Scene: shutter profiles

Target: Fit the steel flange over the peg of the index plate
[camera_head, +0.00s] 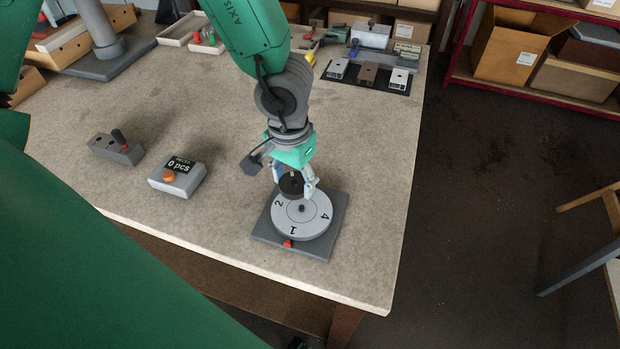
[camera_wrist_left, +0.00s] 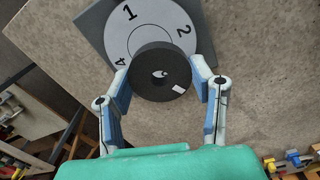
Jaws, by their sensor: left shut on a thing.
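The index plate (camera_head: 292,225) is a light grey numbered disc on a dark square base with a red tab. It also shows in the wrist view (camera_wrist_left: 168,14). Its short dark peg (camera_head: 302,208) stands bare at the disc's middle in the head view. The flange appears above the disc's far part, apart from the peg.
A grey counter box (camera_head: 184,187) reading 0 pcs and a grey block with a black handle (camera_head: 122,150) stand to the left. A black mat with several small parts (camera_head: 345,80) lies at the back. The table's right edge is near the index plate.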

